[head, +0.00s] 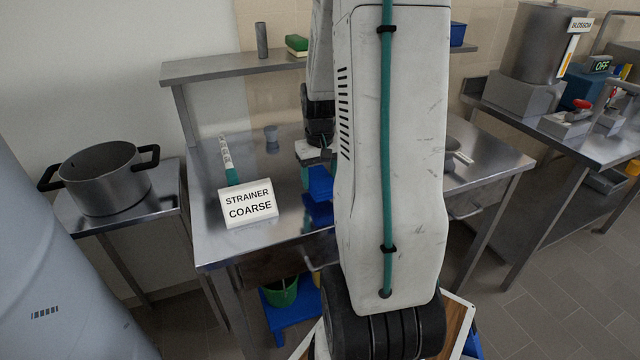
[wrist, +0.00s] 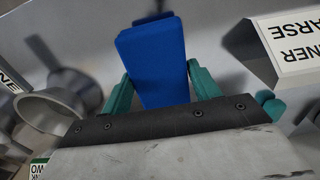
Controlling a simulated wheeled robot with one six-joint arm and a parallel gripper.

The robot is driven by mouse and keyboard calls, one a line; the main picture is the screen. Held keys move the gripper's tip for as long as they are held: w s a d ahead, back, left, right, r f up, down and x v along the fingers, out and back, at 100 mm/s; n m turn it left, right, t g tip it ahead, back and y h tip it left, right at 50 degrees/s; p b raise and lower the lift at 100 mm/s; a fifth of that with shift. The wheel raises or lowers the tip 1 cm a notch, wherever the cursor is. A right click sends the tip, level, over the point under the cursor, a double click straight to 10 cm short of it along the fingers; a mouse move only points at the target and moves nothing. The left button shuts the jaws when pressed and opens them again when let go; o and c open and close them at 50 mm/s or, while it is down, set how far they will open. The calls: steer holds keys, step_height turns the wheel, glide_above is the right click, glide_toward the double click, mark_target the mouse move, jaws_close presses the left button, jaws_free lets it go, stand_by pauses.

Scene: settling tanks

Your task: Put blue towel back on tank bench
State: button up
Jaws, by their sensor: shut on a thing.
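The blue towel (head: 320,185) is a folded blue block in the head view, partly hidden by my arm. It fills the middle of the wrist view (wrist: 154,62). My gripper (head: 316,176) is shut on it, with a teal finger on each side in the wrist view (wrist: 160,88). The towel hangs low over the shiny steel tank bench (head: 212,185), and a blue reflection shows below it. I cannot tell for sure whether it touches the bench.
A "STRAINER COARSE" sign (head: 248,204) stands left of the towel, with a teal-handled tool (head: 229,163) behind it. A pot (head: 105,183) sits on a side table at left. A raised shelf (head: 225,69) runs along the back. A green bucket (head: 281,293) is below the bench.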

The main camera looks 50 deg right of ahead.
steer(key=shift+f, duration=1.25)
steer(key=shift+f, duration=0.15)
steer(key=o, duration=0.9)
steer(key=shift+o, duration=0.2)
